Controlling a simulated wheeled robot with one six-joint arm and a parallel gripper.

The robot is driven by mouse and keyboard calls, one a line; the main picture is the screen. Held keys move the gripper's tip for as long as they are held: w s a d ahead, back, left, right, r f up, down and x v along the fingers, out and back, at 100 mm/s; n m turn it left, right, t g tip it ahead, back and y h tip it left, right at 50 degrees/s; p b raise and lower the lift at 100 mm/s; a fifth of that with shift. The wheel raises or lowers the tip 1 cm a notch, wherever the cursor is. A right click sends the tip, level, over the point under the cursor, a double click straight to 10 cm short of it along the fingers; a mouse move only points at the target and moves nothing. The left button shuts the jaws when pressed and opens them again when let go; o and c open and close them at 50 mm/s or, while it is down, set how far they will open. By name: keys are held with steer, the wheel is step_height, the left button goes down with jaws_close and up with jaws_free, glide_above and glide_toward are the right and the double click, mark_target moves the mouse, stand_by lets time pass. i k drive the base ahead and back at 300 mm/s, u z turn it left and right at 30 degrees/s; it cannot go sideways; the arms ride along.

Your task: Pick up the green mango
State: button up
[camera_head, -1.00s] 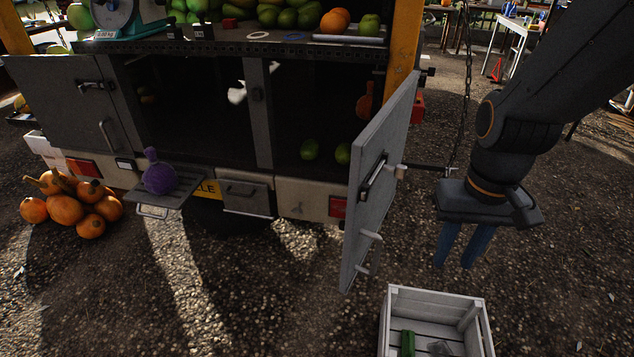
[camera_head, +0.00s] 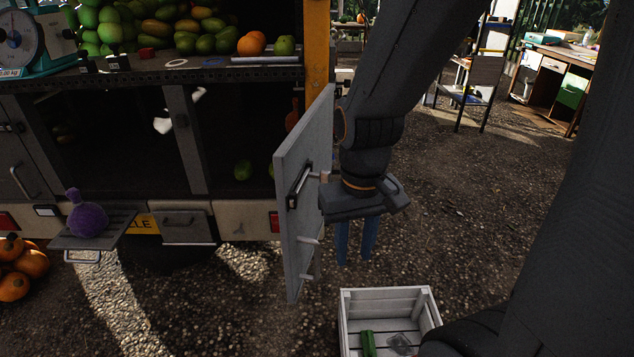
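Two green fruits that look like mangoes lie on the floor of the truck's lower right compartment: one green mango (camera_head: 243,170) is in plain view, and the other (camera_head: 271,170) is partly hidden by the open door. More green mangoes (camera_head: 186,43) are piled on the truck's upper counter. My gripper (camera_head: 354,258) points down with its two blue fingers apart and nothing between them. It is just right of the open door in the picture, outside the compartment and above the ground.
The open grey door (camera_head: 304,200) stands between my gripper and the compartment in the picture. A white crate (camera_head: 385,293) with a green item (camera_head: 368,343) is on the gravel below. A purple vase-like object (camera_head: 87,218) sits on a fold-down step (camera_head: 120,222). Pumpkins (camera_head: 30,264) lie at left.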

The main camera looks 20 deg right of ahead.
mark_target(243, 170)
steer(key=u, duration=2.4)
steer(key=i, duration=1.3)
steer(key=z, duration=2.45)
steer(key=i, duration=0.5)
steer(key=u, duration=0.1)
